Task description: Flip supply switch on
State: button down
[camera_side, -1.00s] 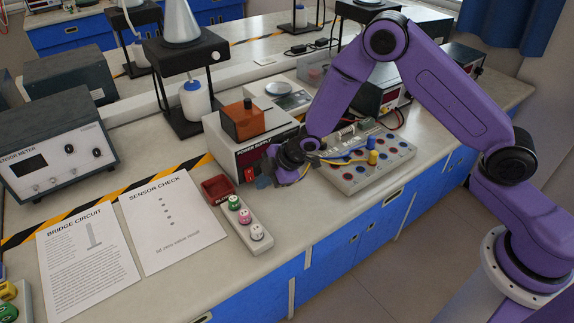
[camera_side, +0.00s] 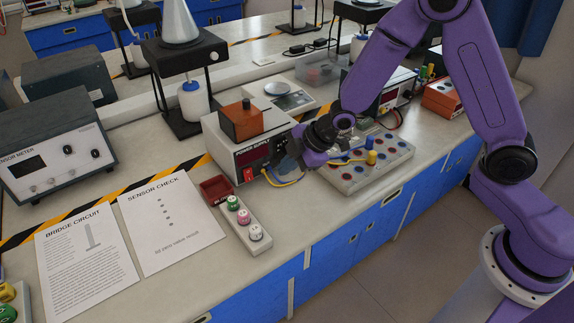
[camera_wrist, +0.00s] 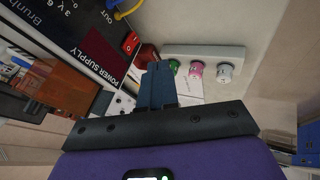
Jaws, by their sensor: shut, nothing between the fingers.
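The power supply (camera_side: 222,148) is a white box with a dark front panel, on the bench in the side view. Its red rocker switch (camera_side: 248,175) is low on the front; the wrist view also shows it (camera_wrist: 131,43), close by the fingers. I cannot tell which way the rocker is set. My gripper (camera_side: 286,158) is in front of the supply's right side, apart from the switch and to its right. In the wrist view, its blue fingers (camera_wrist: 158,72) are together and empty. The gripper hides part of the panel's right side.
An orange-brown block (camera_side: 242,120) sits on the supply. Yellow and blue cables (camera_side: 284,182) run from its front to the circuit board (camera_side: 350,178). A strip with green, pink and white knobs (camera_side: 246,220) and a red tray (camera_side: 217,190) stand in front. Printed sheets (camera_side: 168,222) lie left.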

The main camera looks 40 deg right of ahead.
aim_at(248, 175)
jog(key=shift+w+f, duration=0.15)
jog(key=shift+w, duration=0.15)
jog(key=x, duration=1)
jog(key=shift+w+a+f, duration=0.1)
jog(key=shift+f, duration=0.05)
jog(key=shift+w, duration=1.9)
jog(key=shift+w+f, duration=0.1)
